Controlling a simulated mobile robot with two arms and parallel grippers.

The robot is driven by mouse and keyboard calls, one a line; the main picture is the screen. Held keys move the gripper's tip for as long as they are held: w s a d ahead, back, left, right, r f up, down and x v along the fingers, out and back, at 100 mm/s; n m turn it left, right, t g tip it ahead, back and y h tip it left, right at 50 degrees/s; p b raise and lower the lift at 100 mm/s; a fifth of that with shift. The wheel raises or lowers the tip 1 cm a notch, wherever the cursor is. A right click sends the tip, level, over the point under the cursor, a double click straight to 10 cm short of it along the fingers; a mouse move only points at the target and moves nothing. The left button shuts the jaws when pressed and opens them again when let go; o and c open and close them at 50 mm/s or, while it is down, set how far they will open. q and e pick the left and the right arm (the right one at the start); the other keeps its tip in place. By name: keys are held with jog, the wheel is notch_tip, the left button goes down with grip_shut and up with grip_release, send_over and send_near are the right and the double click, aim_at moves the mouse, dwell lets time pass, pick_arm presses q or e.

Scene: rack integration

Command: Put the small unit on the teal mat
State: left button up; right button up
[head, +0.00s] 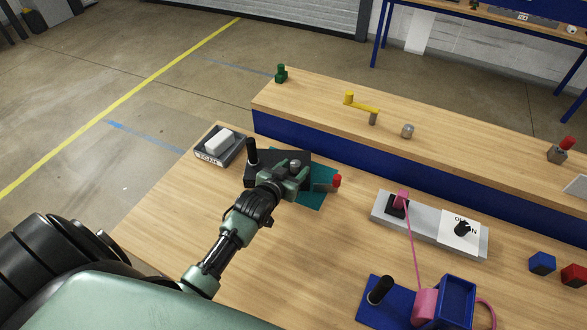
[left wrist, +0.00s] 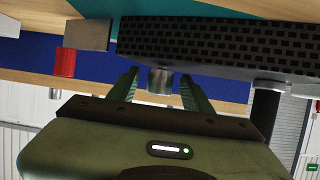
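The small unit (head: 262,166), a dark box with a black post and a silver knob (head: 295,163), is over the left part of the teal mat (head: 312,200). I cannot tell whether its whole underside rests on the mat. My left gripper (head: 291,172) is at the knob end. In the left wrist view, the fingers (left wrist: 160,88) stand on either side of the silver knob (left wrist: 160,78), with small gaps showing. The unit's perforated black face (left wrist: 225,42) shows above them. My right gripper is not in view.
A grey block with a red cap (head: 327,184) sits at the mat's right side. A labelled tray with a white block (head: 220,142) is at left. A grey panel (head: 415,222) and a blue fixture (head: 380,310) are at right. A raised wooden shelf (head: 440,130) runs behind.

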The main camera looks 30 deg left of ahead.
pick_arm(q)
jog(key=shift+r, duration=0.25)
jog(key=b+v, duration=0.1)
jog(key=v, duration=1.1)
jog(key=shift+s+f, duration=0.1)
jog(key=shift+f, duration=0.15)
